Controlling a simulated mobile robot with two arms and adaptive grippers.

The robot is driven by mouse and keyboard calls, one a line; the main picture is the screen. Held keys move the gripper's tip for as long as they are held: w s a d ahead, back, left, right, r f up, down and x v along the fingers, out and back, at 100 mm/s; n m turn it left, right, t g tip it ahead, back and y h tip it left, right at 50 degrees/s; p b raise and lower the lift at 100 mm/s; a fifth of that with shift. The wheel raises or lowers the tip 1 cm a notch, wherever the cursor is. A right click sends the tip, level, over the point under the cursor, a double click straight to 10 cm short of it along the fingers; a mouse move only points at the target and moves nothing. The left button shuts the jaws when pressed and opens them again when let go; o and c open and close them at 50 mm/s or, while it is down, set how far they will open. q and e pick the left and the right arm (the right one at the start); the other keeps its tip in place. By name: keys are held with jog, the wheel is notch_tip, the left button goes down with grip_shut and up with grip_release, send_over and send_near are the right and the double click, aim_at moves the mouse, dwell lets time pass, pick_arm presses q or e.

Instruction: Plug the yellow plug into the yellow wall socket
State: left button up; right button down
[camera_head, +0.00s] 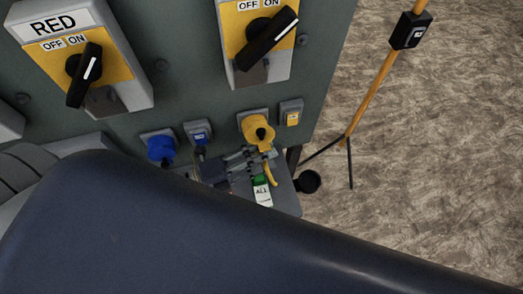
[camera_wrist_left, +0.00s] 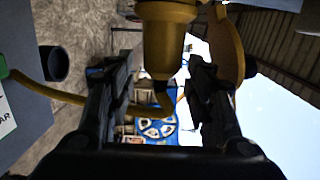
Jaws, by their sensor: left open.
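The yellow wall socket (camera_head: 252,122) sits on the grey-green panel, with its round yellow lid (camera_wrist_left: 228,48) showing in the left wrist view. My left gripper (camera_head: 259,153) is open just below the plug. In the left wrist view its fingers (camera_wrist_left: 155,88) stand apart on both sides of the plug's rear end and cable. My right gripper is not in view.
A blue socket (camera_head: 160,147) and a small labelled box (camera_head: 198,132) are left of the yellow socket. Another labelled box (camera_head: 291,113) is right of it. Rotary switches (camera_head: 267,38) are above. A yellow pole stand (camera_head: 372,90) stands on the floor at right. My arm covers the lower picture.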

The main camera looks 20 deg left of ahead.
pick_arm(q)
jog(key=s+d, duration=0.4)
jog(key=s, duration=0.2)
jog(key=shift+s+d+p, duration=0.25)
jog(key=shift+s+p, duration=0.05)
jog(key=shift+s, duration=0.05)
dwell(0.5)
dwell(0.5)
